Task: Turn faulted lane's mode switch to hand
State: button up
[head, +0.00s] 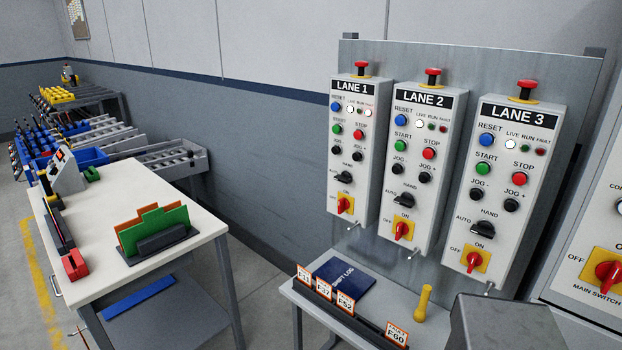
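Three grey panels hang side by side: LANE 1 (352,150), LANE 2 (413,165) and LANE 3 (505,185). Each has LIVE, RUN and FAULT lamps. The lane 2 fault lamp (443,128) and lane 3 fault lamp (540,152) look dark red. Each panel has a black mode switch, marked AUTO at left and HAND at top: lane 1 (345,177), lane 2 (403,200), lane 3 (483,229). The lane 2 and 3 knobs appear turned toward AUTO; lane 1's is too small to be sure. My gripper is not in view.
Below the panels, a narrow shelf (300,289) holds a blue shift log (345,277), fault cards (396,334) and a yellow-handled tool (423,302). A main switch (607,273) is at far right. A white table (95,205) stands left, with floor between.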

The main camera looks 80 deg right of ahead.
aim_at(345, 178)
jog(key=u, duration=0.25)
jog(key=i, duration=0.9)
jog(key=u, duration=0.15)
